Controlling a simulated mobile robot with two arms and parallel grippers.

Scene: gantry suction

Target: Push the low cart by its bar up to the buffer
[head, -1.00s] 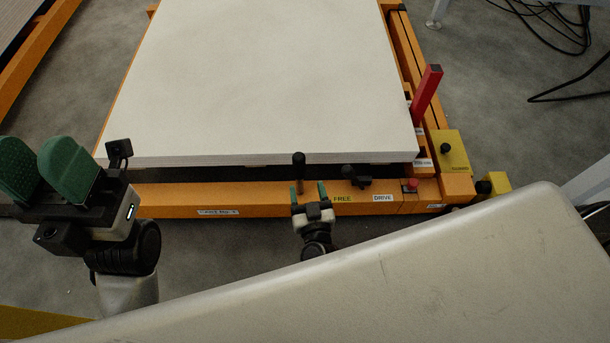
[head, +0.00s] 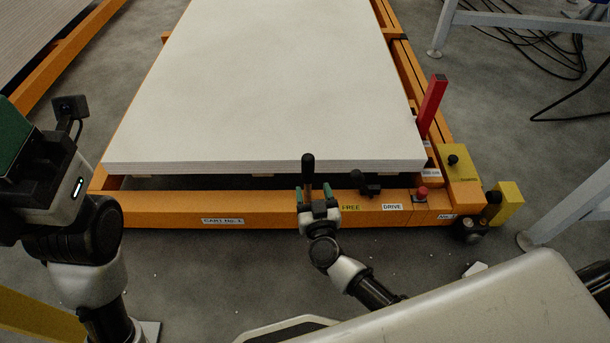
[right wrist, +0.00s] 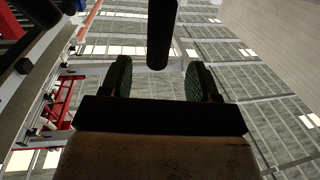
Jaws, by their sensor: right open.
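The low orange cart (head: 160,210) carries a thick stack of pale boards. Its front beam bears the labels "CART No. 1", "FREE" and "DRIVE". A black upright handle (head: 308,168) rises at this beam, left of "FREE". My right gripper (head: 314,196) is open at the handle, which shows between its fingers in the head view. In the right wrist view the handle (right wrist: 161,35) stands beyond the gap of the open fingers (right wrist: 158,78); contact cannot be told. My left gripper (head: 14,135) is cut off at the left edge. I cannot identify the buffer.
A red lever (head: 432,105), a red button (head: 421,193) and yellow blocks (head: 508,200) are at the cart's right. Another orange frame (head: 60,60) stands at upper left. Grey legs (head: 570,205) and black cables (head: 555,55) are at right. Bare floor shows before the cart.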

